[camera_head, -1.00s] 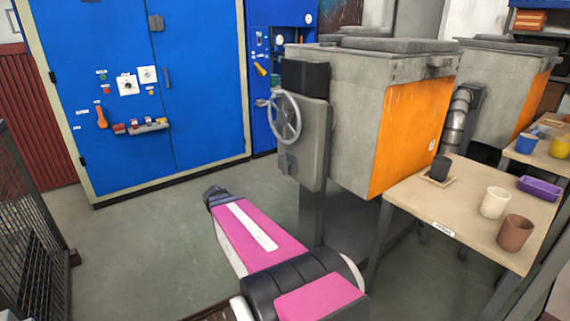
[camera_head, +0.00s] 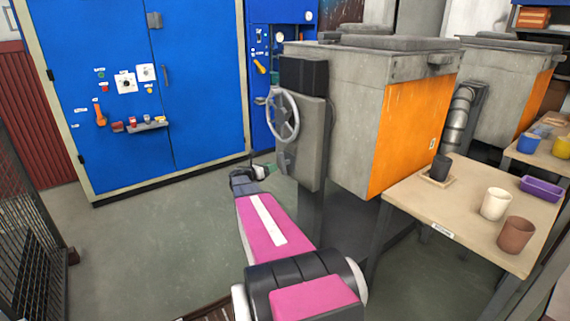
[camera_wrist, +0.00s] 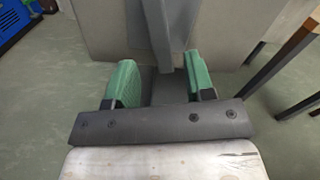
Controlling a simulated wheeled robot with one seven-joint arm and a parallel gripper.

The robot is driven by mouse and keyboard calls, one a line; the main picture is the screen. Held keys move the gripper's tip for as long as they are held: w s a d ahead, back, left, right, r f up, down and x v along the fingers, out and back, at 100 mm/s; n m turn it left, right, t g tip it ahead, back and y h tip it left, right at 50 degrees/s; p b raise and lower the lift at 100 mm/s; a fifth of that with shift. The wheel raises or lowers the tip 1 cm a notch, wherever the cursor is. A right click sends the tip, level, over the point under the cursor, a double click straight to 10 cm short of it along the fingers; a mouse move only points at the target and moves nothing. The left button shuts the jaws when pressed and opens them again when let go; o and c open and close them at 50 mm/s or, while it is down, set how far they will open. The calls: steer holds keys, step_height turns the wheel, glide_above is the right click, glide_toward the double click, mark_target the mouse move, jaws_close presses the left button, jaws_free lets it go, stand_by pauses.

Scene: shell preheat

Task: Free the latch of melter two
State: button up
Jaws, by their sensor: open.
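The near melter (camera_head: 340,75) is a grey box with an orange side panel; I cannot read a number on it. A spoked handwheel (camera_head: 283,116) is on its grey column. A small grey latch-like part (camera_head: 284,160) sits low on the column below the wheel, partly hidden. My gripper (camera_head: 266,172) is beside the column's lower left edge, at about that part's height. In the wrist view my gripper (camera_wrist: 160,82) is open, its green fingers spread. A grey upright bar (camera_wrist: 166,35) stands ahead between them; I cannot tell whether they touch it.
A second melter (camera_head: 500,90) stands behind to the right. A wooden table (camera_head: 455,205) with cups and a purple tray is right of the near melter. A blue cabinet (camera_head: 120,60) stands at the back left, a mesh fence (camera_head: 30,230) at far left. The floor between is clear.

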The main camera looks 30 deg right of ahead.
mark_target(281, 163)
steer(key=d, duration=0.9)
steer(key=shift+w, duration=0.4)
jaws_close()
